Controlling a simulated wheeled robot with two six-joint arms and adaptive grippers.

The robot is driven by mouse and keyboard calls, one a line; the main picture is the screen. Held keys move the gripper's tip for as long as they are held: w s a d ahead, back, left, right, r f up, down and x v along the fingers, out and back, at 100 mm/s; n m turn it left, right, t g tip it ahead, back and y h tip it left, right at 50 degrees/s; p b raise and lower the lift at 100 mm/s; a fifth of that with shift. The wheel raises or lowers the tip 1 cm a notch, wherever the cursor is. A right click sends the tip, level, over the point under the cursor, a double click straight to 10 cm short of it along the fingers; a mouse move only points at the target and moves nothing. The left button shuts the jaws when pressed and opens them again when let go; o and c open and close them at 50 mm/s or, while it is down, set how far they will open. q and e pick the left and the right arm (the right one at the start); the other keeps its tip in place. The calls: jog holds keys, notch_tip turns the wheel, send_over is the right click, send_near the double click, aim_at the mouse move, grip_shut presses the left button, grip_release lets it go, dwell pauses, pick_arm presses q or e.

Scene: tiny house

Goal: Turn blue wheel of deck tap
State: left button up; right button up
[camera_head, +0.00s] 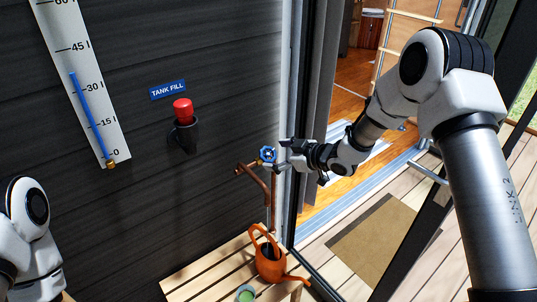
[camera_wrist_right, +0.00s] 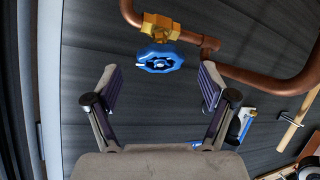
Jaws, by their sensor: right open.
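The blue wheel (camera_head: 268,154) sits on the deck tap, on copper pipes (camera_head: 262,182) by the dark wall. In the right wrist view the blue wheel (camera_wrist_right: 158,58) is on a brass valve body (camera_wrist_right: 160,27). My right gripper (camera_head: 284,155) is close to the wheel, on its right side. In its wrist view the open fingers (camera_wrist_right: 157,76) stand left and right of the wheel, with a gap on each side and their tips a little short of it. My left arm shows at the lower left; its gripper is out of view.
An orange watering can (camera_head: 269,262) and a green cup (camera_head: 245,294) stand on a slatted bench (camera_head: 208,268) below the tap. On the wall are a gauge (camera_head: 84,60), a TANK FILL sign (camera_head: 167,89) and a red knob (camera_head: 183,110). An open doorway and a doormat (camera_head: 372,243) are right.

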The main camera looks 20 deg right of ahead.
jog(key=v, duration=0.8)
dwell(3.1)
